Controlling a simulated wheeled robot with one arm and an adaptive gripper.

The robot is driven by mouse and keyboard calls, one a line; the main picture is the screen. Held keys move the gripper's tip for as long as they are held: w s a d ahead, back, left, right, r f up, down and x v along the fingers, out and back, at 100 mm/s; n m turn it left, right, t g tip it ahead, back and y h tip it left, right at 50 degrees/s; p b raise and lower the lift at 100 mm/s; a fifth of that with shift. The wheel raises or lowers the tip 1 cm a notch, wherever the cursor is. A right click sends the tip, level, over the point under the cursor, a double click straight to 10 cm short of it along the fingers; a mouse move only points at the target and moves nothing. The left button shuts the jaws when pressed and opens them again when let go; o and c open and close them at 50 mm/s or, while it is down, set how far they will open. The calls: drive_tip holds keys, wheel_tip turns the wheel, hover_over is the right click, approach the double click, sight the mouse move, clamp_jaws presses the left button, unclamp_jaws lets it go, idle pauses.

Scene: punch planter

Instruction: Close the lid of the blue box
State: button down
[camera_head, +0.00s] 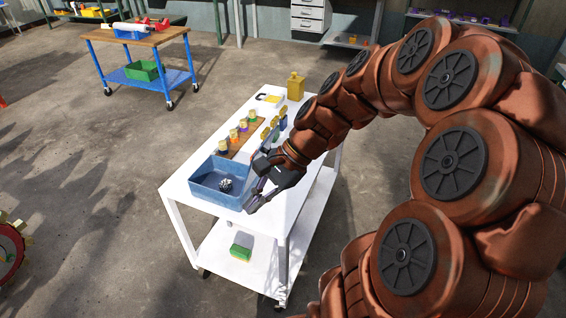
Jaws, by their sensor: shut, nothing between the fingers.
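The blue box (205,194) stands on the near left end of a white cart. It is open at the top, and a small dark-and-white object (225,184) lies inside it. I cannot make out a separate lid clearly; part of the box's right side is close to my gripper and partly hidden by it. My gripper (250,206) is shut and empty at the right side of the box, just above the cart top. I cannot tell whether it touches the box.
On the white cart (284,222), a brown board (228,152) holds several small colored items behind the box. A yellow bottle (295,87) and a white tray (267,97) stand at the far end. A green-and-yellow block (241,246) lies on the lower shelf. A blue-framed table (168,40) stands farther back.

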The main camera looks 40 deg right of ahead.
drive_tip(key=w+d+f+m+t+b, duration=0.2)
drive_tip(key=d+m+t, duration=0.4)
drive_tip(key=d, duration=0.6)
drive_tip(key=w+d+f+m+t+b, duration=0.1)
drive_tip(key=d+m+t+b, duration=0.15)
drive_tip(key=d+m, duration=0.75)
drive_tip(key=w+a+f+n+p, duration=0.1)
drive_tip(key=w+a, duration=0.3)
drive_tip(key=w, duration=0.6)
drive_tip(key=shift+w+a+f+n+t+h+p, duration=0.35)
drive_tip(key=shift+f+p, duration=0.3)
drive_tip(key=shift+f, duration=0.25)
